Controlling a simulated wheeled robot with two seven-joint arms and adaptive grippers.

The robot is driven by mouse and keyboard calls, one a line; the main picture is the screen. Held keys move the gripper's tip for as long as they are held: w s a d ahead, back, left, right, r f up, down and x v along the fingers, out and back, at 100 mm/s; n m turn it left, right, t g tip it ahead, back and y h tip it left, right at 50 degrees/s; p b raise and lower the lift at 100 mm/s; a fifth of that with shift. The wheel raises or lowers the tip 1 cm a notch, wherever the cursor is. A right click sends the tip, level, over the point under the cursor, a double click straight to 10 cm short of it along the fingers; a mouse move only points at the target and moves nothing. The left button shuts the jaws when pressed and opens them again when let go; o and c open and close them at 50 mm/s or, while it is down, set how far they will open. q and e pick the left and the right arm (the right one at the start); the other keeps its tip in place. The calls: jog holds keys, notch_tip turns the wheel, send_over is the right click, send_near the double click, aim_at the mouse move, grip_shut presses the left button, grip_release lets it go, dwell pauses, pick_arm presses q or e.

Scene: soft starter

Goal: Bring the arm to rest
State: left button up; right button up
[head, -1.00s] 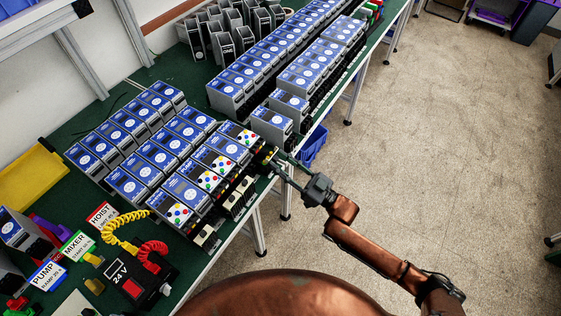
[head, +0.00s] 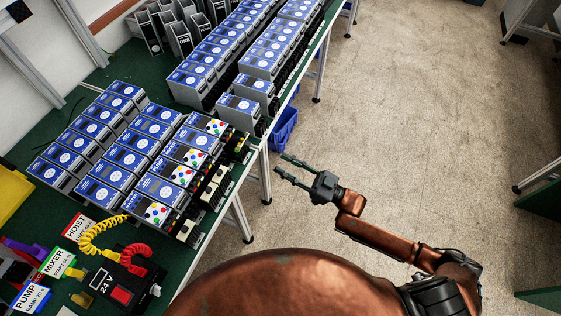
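My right arm (head: 375,235) reaches in from the lower right, over the floor beside the bench. Its gripper (head: 284,167) points left toward the bench edge. Its two fingers are spread apart with nothing between them. The gripper is clear of the bench and of the blue-faced units (head: 155,130) that stand in rows on it. My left gripper is not in the view.
The green-topped bench (head: 215,225) runs along the left, with a 24 V box (head: 122,290), HOIST (head: 77,227) and MIXER (head: 58,262) labels and a yellow tray (head: 10,195). A blue bin (head: 284,130) sits below the bench. The floor at right is open.

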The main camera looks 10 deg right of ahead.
dwell(0.4)
jog(key=w+d+f+m+t+h, duration=0.15)
jog(key=d+f+h, duration=0.3)
jog(key=f, duration=0.65)
jog(key=w+d+f+m+h, duration=0.35)
jog(key=d+f, duration=0.25)
jog(key=f, duration=0.4)
jog(key=s+d+f+m+g+h+p, duration=0.1)
jog(key=s+d+f+g+h, duration=0.3)
jog(key=f, duration=0.7)
jog(key=s+d+f+m+t+h, duration=0.1)
jog(key=s+d+f+h, duration=0.1)
jog(key=s+d+f, duration=0.6)
jog(key=s+d+f+m+g+h, duration=0.1)
jog(key=s+f+g+h, duration=0.1)
jog(key=s+f, duration=0.65)
jog(key=s+d+f+g+h, duration=0.1)
jog(key=s+f+g, duration=0.2)
jog(key=s+f, duration=0.5)
jog(key=s+a+f+g, duration=0.1)
jog(key=s+f+g, duration=0.1)
jog(key=s, duration=0.7)
jog(key=s+a+f+m+g, duration=0.1)
jog(key=s+f, duration=0.3)
jog(key=s, duration=0.6)
jog(key=s+a+f+g+p, duration=0.1)
jog(key=s+f+g, duration=0.2)
jog(key=s, duration=0.6)
jog(key=shift+s+h, duration=0.2)
jog(key=shift+h, duration=0.2)
